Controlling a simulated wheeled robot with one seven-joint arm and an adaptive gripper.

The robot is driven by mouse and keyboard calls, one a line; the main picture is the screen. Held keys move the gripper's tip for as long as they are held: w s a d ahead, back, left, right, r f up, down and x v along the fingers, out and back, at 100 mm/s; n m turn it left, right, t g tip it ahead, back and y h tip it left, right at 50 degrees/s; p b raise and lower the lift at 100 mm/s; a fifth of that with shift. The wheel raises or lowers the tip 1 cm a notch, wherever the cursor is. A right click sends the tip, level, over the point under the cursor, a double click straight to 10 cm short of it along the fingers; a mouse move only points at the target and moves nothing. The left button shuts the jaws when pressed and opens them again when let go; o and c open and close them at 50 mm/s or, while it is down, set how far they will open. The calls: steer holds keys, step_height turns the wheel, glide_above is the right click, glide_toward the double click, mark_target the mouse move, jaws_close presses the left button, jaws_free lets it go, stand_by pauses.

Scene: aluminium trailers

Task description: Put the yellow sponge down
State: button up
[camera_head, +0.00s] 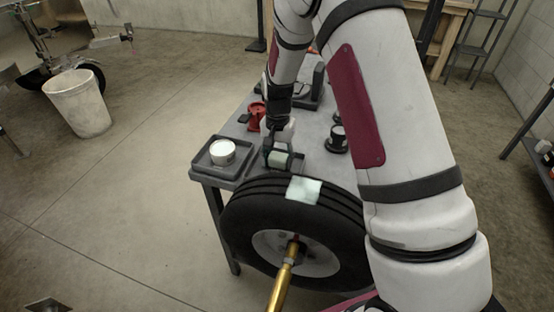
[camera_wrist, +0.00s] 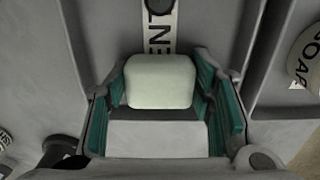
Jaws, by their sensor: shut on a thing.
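My gripper (camera_head: 279,160) is low over the near end of the grey table (camera_head: 316,158), just right of a dark tray. In the wrist view its green-lined fingers (camera_wrist: 165,95) are shut on the sponge (camera_wrist: 160,78), a pale, rounded block that looks more cream than yellow here. The sponge also shows small between the fingers in the head view (camera_head: 278,156). A grey surface with a lettered strip (camera_wrist: 160,28) lies beneath or beyond it. I cannot tell whether the sponge touches that surface.
The dark tray (camera_head: 204,166) holds a white round tub (camera_head: 222,150); a tub in the wrist view (camera_wrist: 308,55) reads "SOAP". Red (camera_head: 257,115) and black (camera_head: 337,139) items stand on the table. A tyre (camera_head: 255,208) with a pale patch (camera_head: 304,190) is in front.

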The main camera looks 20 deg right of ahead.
steer(key=shift+f, duration=0.15)
steer(key=o, duration=1.2)
step_height(320, 180, up, 13)
steer(key=p, duration=0.4)
step_height(320, 180, up, 10)
steer(key=n+t, duration=0.1)
steer(key=n, duration=0.1)
glide_above(278, 157)
steer(key=s, duration=0.6)
steer(key=s+r+n+t, duration=0.2)
steer(key=s+r, duration=0.3)
steer(key=s, duration=0.8)
steer(key=s+r+n+t, duration=0.2)
steer(key=s+r, duration=0.3)
steer(key=s, duration=0.8)
steer(key=shift+s+d+n, duration=0.3)
steer(key=shift+s+n, duration=0.1)
steer(key=shift+n, duration=0.2)
